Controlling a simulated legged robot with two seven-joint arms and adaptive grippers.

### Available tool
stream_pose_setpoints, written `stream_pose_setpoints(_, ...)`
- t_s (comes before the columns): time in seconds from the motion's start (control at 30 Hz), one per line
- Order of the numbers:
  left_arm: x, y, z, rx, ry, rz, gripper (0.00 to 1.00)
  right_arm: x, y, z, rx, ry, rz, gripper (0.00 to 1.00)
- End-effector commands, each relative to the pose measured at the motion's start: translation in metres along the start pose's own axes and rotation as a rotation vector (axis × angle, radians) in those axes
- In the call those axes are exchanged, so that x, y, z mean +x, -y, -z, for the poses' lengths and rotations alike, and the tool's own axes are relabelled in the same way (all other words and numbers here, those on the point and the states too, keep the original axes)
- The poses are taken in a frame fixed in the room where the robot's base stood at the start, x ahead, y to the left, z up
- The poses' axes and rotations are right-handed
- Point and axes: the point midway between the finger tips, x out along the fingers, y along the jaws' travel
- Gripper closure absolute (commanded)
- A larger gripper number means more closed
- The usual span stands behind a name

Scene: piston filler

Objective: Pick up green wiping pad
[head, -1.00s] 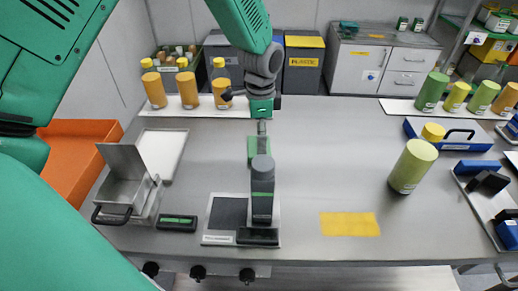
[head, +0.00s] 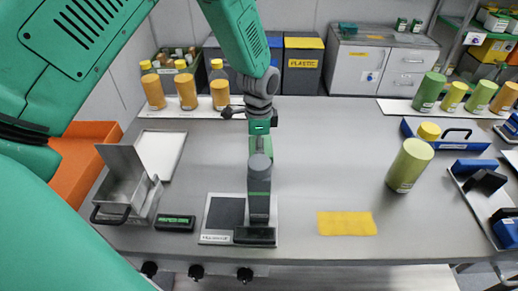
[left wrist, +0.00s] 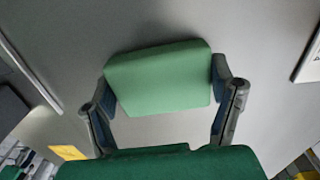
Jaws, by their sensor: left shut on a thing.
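The green wiping pad (left wrist: 158,77) fills the middle of the left wrist view as a light green block with rounded edges. My left gripper (left wrist: 164,82) has one finger against each side of it and is shut on it. In the head view the green pad (head: 261,146) shows partly, just behind the grey filler column (head: 259,180) that hides its lower part. My left gripper (head: 260,127) comes down on it from above. I cannot tell whether the pad touches the table. My right gripper is in neither view.
The filler column stands on a scale plate (head: 225,213). A metal hopper box (head: 124,190) is at the left, a light-green cylinder (head: 409,165) and yellow mat (head: 346,224) at the right. Orange-brown bottles (head: 187,92) line the back. The grey table (head: 330,140) is clear between column and cylinder.

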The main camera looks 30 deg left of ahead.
Motion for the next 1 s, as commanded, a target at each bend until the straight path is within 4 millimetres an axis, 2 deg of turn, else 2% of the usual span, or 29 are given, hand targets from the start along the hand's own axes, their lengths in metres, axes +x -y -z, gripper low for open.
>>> stream_pose_setpoints(0.17,-0.003,0.001,-0.002,-0.001,-0.002,0.0,0.51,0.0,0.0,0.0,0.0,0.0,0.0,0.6)
stream_pose_setpoints(0.27,-0.014,0.002,-0.002,-0.001,-0.005,0.001,0.51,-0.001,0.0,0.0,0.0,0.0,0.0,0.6)
stream_pose_setpoints(0.5,-0.064,0.002,-0.001,-0.001,-0.005,0.003,0.51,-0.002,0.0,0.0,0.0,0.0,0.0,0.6)
stream_pose_setpoints(0.7,-0.093,0.001,0.001,-0.001,-0.001,0.002,0.51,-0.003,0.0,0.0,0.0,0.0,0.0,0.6)
stream_pose_setpoints(1.0,-0.1,0.001,-0.001,-0.001,-0.001,-0.001,0.51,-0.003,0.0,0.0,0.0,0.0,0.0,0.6)
